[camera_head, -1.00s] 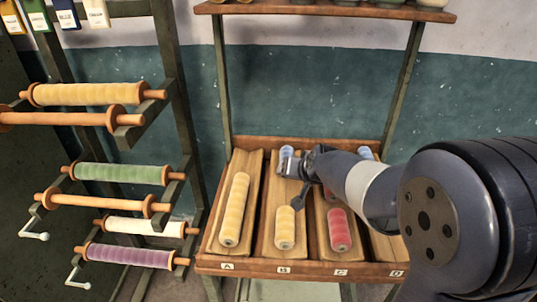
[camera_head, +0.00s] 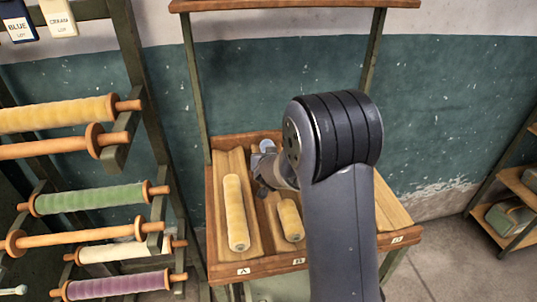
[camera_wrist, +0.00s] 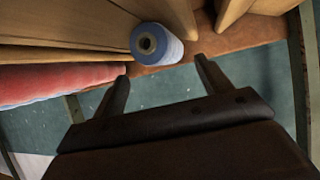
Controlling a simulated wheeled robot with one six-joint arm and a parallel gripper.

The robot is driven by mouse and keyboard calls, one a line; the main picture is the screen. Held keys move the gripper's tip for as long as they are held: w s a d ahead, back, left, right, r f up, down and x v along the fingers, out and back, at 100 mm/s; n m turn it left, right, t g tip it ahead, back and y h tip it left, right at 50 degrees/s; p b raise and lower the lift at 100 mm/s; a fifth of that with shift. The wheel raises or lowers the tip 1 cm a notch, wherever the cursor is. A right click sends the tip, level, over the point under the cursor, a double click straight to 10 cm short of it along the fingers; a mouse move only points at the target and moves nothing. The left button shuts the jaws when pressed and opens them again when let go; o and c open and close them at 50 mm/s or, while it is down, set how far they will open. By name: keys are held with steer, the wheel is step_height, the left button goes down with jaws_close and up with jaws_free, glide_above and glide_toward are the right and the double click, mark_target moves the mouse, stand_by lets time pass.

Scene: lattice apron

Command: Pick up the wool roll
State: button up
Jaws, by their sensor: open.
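Several wool rolls lie in the sloped wooden tray. A pale blue roll (camera_wrist: 157,45) shows its round end with a dark core hole in the wrist view. My gripper (camera_wrist: 162,69) is open and empty, with the blue roll just ahead of the fingertips and roughly between their lines. In the head view a long yellow roll (camera_head: 236,213) lies in lane A and a shorter yellow roll (camera_head: 290,220) in lane B. My gripper is near the upper end of lane B there, partly hidden by my arm. A red roll (camera_wrist: 60,82) lies at the left in the wrist view.
The tray (camera_head: 260,267) has raised wooden dividers between lanes; my arm hides its right part. A rack at the left holds yellow, green, cream and purple rolls (camera_head: 118,285) on rods. A shelf (camera_head: 300,5) runs above. Another shelf unit (camera_head: 510,200) stands at the right.

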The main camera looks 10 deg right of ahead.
steer(key=shift+r+p+x, duration=0.15)
steer(key=shift+p+x, duration=0.1)
steer(key=shift+x, duration=1.2)
steer(key=shift+r+p+x, duration=0.15)
steer(key=shift+p+x, duration=0.1)
steer(key=shift+x, duration=1.15)
steer(key=shift+w+a, duration=0.15)
steer(key=shift+a, duration=0.05)
steer(key=shift+c, duration=0.2)
steer(key=c, duration=1.1)
